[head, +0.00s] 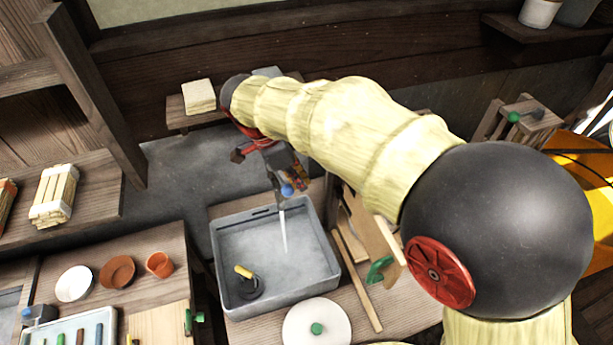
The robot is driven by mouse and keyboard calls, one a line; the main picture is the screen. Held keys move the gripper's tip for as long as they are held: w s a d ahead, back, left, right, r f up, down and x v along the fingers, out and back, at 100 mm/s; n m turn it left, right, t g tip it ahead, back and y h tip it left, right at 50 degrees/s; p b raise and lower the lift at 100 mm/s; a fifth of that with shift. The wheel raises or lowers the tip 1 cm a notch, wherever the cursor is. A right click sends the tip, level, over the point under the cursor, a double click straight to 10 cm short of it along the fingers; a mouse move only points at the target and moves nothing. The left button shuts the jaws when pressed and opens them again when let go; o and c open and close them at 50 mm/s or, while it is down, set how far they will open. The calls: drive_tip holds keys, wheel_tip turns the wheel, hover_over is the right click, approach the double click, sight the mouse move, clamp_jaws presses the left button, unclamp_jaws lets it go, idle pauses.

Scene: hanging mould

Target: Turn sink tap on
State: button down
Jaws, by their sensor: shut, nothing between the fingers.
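The grey square sink (262,291) stands on a wooden counter in the middle of the head view. The tap (277,187) is at its back edge, with a blue knob (288,190) beside the spout. A thin white streak, which looks like running water (284,230), drops from the spout into the basin. My gripper (285,166) hangs from the arm's far end, just above and behind the tap. It is shut and empty, close to the blue knob. I cannot tell whether they touch. My wrist hides part of the gripper.
A black round item with a yellow handle (244,272) lies in the basin. A white round lid with a green knob (316,326) is at the front. Wooden boards (375,245) stand to the right. A white plate (74,284) and terracotta dishes (117,272) sit on the left counter.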

drive_tip(key=shift+s+a, duration=0.55)
drive_tip(key=shift+a, duration=0.2)
